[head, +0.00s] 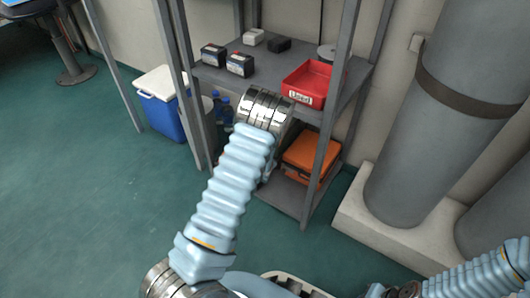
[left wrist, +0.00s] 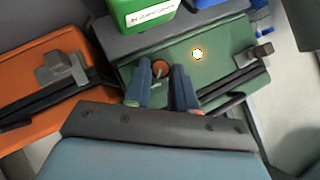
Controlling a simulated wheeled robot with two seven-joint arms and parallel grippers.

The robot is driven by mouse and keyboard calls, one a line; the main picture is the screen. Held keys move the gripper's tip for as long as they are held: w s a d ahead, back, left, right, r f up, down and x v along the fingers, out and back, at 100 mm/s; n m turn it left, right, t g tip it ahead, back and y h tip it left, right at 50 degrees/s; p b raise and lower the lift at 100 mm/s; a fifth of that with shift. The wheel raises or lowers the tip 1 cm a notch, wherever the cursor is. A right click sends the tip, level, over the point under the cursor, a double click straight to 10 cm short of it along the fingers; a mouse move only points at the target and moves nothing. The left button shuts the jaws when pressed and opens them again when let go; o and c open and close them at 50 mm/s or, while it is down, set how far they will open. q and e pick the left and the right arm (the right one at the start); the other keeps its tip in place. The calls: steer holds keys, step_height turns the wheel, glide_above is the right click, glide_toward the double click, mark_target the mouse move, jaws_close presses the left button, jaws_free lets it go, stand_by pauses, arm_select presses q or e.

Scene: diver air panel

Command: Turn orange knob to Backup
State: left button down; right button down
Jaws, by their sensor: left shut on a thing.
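In the left wrist view, a round orange knob (left wrist: 161,67) with a pale pointer sits on a green case or panel (left wrist: 222,68). The two blue fingers of my left gripper (left wrist: 164,72) are at the knob, one on each side, shut on it. Its markings, including any Backup label, cannot be read. A glowing yellow-white round spot (left wrist: 197,54) is on the green surface to the right. In the head view my left arm reaches to the shelf unit and hides its own gripper and the knob. My right gripper is out of view.
An orange case (left wrist: 42,75) lies left of the green one; a green labelled bin (left wrist: 135,18) is above. The grey shelf unit (head: 345,95) holds a red bin (head: 312,84) and small boxes. A blue cooler (head: 163,115) and grey cylinders (head: 430,130) flank it.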

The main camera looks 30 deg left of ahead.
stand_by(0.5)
arm_select(q)
steer(key=c, duration=0.9)
jaws_free()
steer(key=p+v, duration=0.3)
steer(key=v, duration=1)
steer(key=shift+s+d, duration=0.25)
steer(key=shift+s, duration=0.1)
